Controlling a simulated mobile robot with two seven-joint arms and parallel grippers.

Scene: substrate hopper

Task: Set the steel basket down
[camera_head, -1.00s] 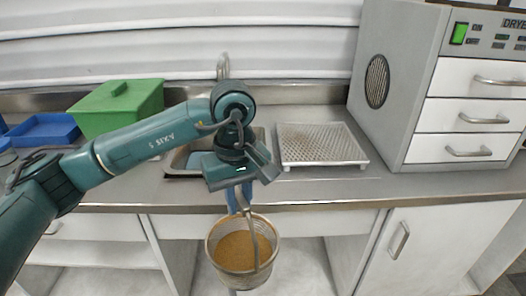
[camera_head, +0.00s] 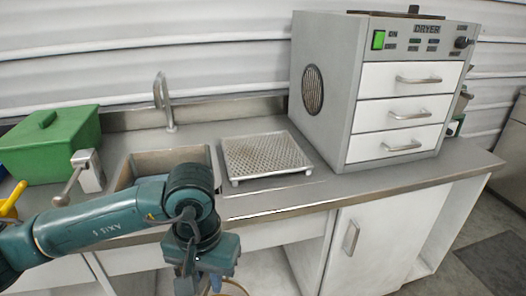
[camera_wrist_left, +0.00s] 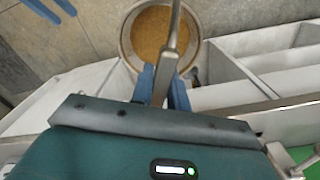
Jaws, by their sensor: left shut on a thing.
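The steel basket (camera_wrist_left: 126,38) is round and filled with brown grainy material. It hangs upright by its handle (camera_wrist_left: 171,52) from my left gripper (camera_wrist_left: 164,88), whose blue fingers are shut on that handle. In the head view only a bit of the basket's rim (camera_head: 232,284) shows at the bottom edge, below my left gripper (camera_head: 213,284) and in front of the counter.
A perforated metal tray (camera_head: 262,154) on short feet stands on the counter (camera_head: 300,198), left of the grey dryer (camera_head: 330,85) with three shut drawers. A sink (camera_head: 150,163), tap (camera_head: 165,105) and green lidded box (camera_head: 50,148) are at the left. Bare counter lies before the dryer.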

